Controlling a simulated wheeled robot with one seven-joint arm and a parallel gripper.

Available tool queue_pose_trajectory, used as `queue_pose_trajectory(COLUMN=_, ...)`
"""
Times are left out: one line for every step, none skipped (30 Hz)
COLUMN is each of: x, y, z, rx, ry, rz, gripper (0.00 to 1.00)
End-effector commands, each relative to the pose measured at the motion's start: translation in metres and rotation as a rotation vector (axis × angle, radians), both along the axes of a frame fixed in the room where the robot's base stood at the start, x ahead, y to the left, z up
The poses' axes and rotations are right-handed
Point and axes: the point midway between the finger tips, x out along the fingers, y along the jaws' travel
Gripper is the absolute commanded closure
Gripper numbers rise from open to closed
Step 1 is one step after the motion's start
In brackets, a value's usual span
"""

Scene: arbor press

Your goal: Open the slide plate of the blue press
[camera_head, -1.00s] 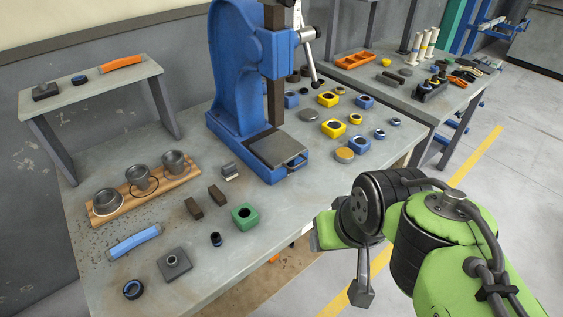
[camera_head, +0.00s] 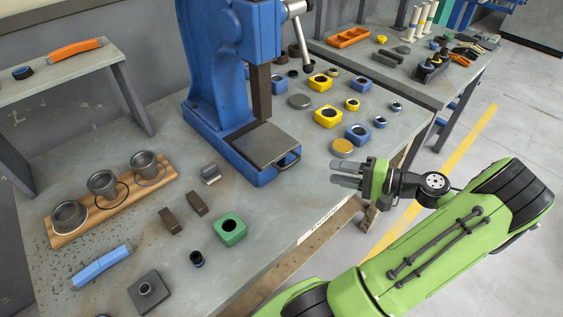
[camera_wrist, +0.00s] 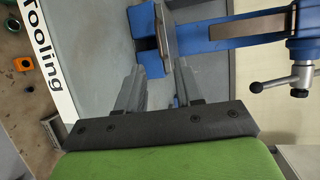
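The blue press (camera_head: 205,85) stands on the workbench in the head view. Its grey slide plate (camera_head: 262,146) lies on the blue base, under the ram. A small handle (camera_head: 290,161) sticks out at the plate's front right edge. My gripper (camera_head: 338,174) is right of the handle, apart from it, with its fingers pointing left towards the press. In the wrist view my gripper (camera_wrist: 157,78) shows two separated fingers with nothing between them. The press (camera_wrist: 225,30) also shows there, lying sideways at the top; the handle is not clear in that view.
A tan disc (camera_head: 342,147) lies close behind my gripper. Yellow and blue blocks stand beyond it. A green block (camera_head: 230,229) and dark bars lie in front of the press. The press lever (camera_head: 300,35) hangs at upper right. The bench edge runs beneath my gripper.

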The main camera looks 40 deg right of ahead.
Motion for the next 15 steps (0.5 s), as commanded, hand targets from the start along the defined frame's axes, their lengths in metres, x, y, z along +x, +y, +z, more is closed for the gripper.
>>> queue_pose_trajectory(x=0.011, y=0.007, z=-0.005, rx=0.0, ry=0.0, rz=0.008, gripper=0.64)
queue_pose_trajectory(x=0.018, y=0.01, z=-0.006, rx=0.001, ry=0.0, rz=0.007, gripper=0.64)
queue_pose_trajectory(x=0.028, y=0.014, z=-0.009, rx=0.001, ry=0.0, rz=0.008, gripper=0.64)
queue_pose_trajectory(x=0.034, y=0.018, z=-0.011, rx=0.001, ry=0.002, rz=0.009, gripper=0.64)
queue_pose_trajectory(x=0.041, y=0.021, z=-0.012, rx=0.0, ry=0.001, rz=0.008, gripper=0.64)
queue_pose_trajectory(x=0.05, y=0.025, z=-0.014, rx=0.0, ry=0.001, rz=0.008, gripper=0.64)
queue_pose_trajectory(x=0.057, y=0.028, z=-0.016, rx=0.0, ry=0.001, rz=0.008, gripper=0.64)
queue_pose_trajectory(x=0.064, y=0.031, z=-0.017, rx=-0.001, ry=0.001, rz=0.009, gripper=0.64)
queue_pose_trajectory(x=0.073, y=0.035, z=-0.019, rx=0.0, ry=0.002, rz=0.008, gripper=0.64)
queue_pose_trajectory(x=0.08, y=0.039, z=-0.021, rx=-0.001, ry=0.001, rz=0.009, gripper=0.64)
queue_pose_trajectory(x=0.086, y=0.041, z=-0.022, rx=-0.001, ry=0.001, rz=0.008, gripper=0.64)
queue_pose_trajectory(x=0.094, y=0.045, z=-0.024, rx=-0.001, ry=0.002, rz=0.008, gripper=0.64)
queue_pose_trajectory(x=0.099, y=0.047, z=-0.025, rx=-0.002, ry=0.002, rz=0.007, gripper=0.64)
queue_pose_trajectory(x=0.104, y=0.05, z=-0.026, rx=-0.001, ry=0.002, rz=0.008, gripper=0.64)
queue_pose_trajectory(x=0.11, y=0.052, z=-0.027, rx=-0.002, ry=0.002, rz=0.006, gripper=0.64)
